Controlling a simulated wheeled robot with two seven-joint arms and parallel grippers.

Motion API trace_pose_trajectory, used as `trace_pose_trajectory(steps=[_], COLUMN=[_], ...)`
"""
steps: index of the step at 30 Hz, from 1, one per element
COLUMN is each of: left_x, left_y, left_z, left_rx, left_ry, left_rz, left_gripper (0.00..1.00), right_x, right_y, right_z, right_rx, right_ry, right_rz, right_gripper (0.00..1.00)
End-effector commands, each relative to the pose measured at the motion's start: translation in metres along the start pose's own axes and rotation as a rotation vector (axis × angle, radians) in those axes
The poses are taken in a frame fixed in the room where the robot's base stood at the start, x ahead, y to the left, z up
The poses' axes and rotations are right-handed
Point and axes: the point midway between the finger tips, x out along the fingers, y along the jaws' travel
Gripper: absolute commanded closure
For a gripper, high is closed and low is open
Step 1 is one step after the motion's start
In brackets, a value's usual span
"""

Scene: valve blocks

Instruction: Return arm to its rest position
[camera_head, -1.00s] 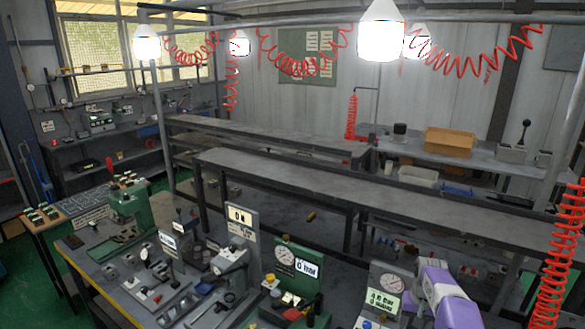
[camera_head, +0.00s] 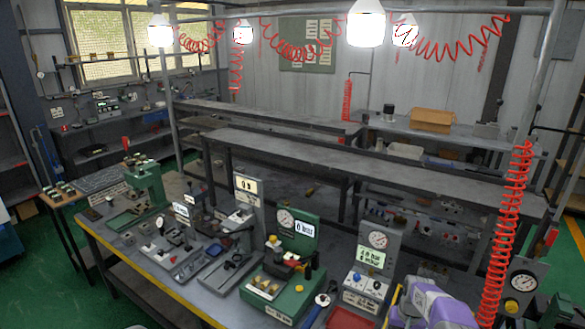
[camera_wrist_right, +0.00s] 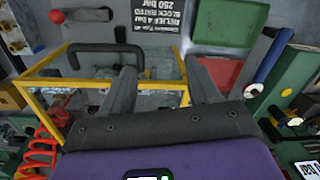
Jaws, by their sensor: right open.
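My right arm (camera_head: 435,308), purple and white, comes in at the bottom right of the head view, over the near end of the workbench. Its gripper is not clearly visible there. In the right wrist view my right gripper (camera_wrist_right: 165,75) is open, its two dark fingers wide apart with nothing held between them. Beyond the fingers is a yellow-edged frame (camera_wrist_right: 35,85) with a dark bar handle (camera_wrist_right: 100,50). I cannot tell whether the fingers touch it. My left gripper is not in view.
The workbench (camera_head: 100,242) carries gauge blocks, including a green one (camera_head: 290,290) and a grey one (camera_head: 370,265). A red coiled hose (camera_head: 505,225) hangs beside my right arm. A red tray (camera_wrist_right: 225,75) and green tray (camera_wrist_right: 225,22) show in the wrist view.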

Motion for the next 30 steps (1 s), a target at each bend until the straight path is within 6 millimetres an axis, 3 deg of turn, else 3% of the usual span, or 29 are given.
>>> trace_pose_trajectory(steps=[5, 8, 12, 15, 21, 27, 28, 30], left_x=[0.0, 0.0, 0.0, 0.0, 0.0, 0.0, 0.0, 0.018], left_y=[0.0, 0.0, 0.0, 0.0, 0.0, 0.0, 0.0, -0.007], left_z=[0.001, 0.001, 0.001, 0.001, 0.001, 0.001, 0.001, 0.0], left_rx=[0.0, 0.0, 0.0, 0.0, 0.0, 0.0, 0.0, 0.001], left_ry=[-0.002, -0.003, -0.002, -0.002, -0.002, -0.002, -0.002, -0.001], left_rz=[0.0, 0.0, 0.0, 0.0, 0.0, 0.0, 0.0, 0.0], left_gripper=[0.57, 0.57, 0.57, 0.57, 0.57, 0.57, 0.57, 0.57], right_x=[0.051, 0.085, 0.133, 0.155, 0.171, 0.162, 0.159, 0.179], right_y=[-0.018, -0.033, -0.059, -0.076, -0.101, -0.114, -0.115, -0.114], right_z=[0.032, 0.062, 0.124, 0.174, 0.266, 0.34, 0.35, 0.345], right_rx=[-0.019, -0.029, -0.044, -0.051, -0.056, -0.059, -0.06, -0.058], right_ry=[-0.015, -0.024, -0.036, -0.042, -0.049, -0.054, -0.056, -0.044], right_rz=[-0.045, -0.081, -0.141, -0.182, -0.248, -0.294, -0.301, -0.301], right_gripper=[0.39, 0.39, 0.39, 0.39, 0.39, 0.39, 0.39, 0.39])
